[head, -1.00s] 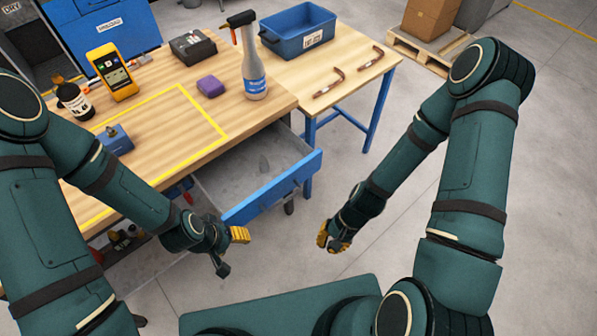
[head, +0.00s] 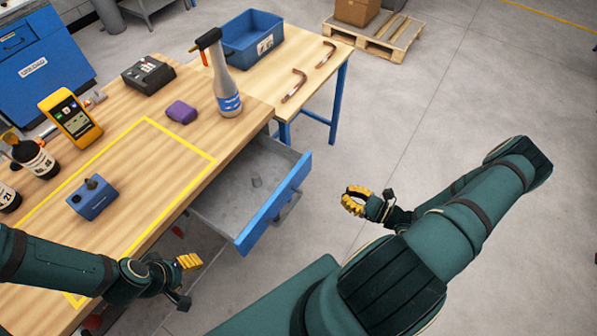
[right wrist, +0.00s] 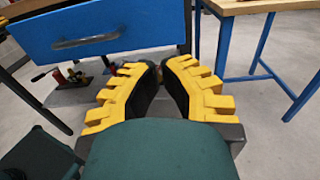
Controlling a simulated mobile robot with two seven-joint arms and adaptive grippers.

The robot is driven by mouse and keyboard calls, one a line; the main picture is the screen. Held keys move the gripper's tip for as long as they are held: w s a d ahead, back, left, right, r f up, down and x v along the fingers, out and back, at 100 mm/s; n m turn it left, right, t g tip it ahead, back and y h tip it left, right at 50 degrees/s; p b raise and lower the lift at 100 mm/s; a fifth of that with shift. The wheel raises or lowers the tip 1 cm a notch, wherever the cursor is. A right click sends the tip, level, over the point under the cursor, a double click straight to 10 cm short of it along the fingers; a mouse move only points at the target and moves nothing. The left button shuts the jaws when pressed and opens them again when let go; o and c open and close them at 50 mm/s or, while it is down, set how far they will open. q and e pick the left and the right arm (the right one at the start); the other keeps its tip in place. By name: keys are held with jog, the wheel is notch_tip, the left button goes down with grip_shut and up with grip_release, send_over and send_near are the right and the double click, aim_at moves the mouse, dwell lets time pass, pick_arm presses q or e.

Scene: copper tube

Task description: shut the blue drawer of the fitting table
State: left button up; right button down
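The blue drawer (head: 262,218) of the fitting table (head: 130,180) stands pulled out from under the table's right side. Its grey inside shows, with a small grey thing in it. The blue front with its handle also shows at the upper left of the right wrist view (right wrist: 120,30). My right gripper (head: 350,201) is to the right of the drawer front, apart from it. Its yellow fingertips meet or nearly meet, with nothing between them (right wrist: 160,72). My left gripper (head: 190,262) is left of and below the drawer front, apart from it; its finger gap is hidden.
On the table are a spray bottle (head: 228,85), a purple block (head: 182,112), a yellow meter (head: 70,115), a blue block (head: 92,198) and dark bottles. A side table with a blue bin (head: 252,35) and copper tubes stands behind. The floor right of the drawer is clear.

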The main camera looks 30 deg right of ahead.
aim_at(306, 171)
jog(key=x, duration=1.3)
jog(key=shift+w+d+r, duration=0.15)
jog(key=shift+w+d, duration=0.15)
jog(key=shift+w, duration=0.05)
jog(key=shift+w, duration=0.1)
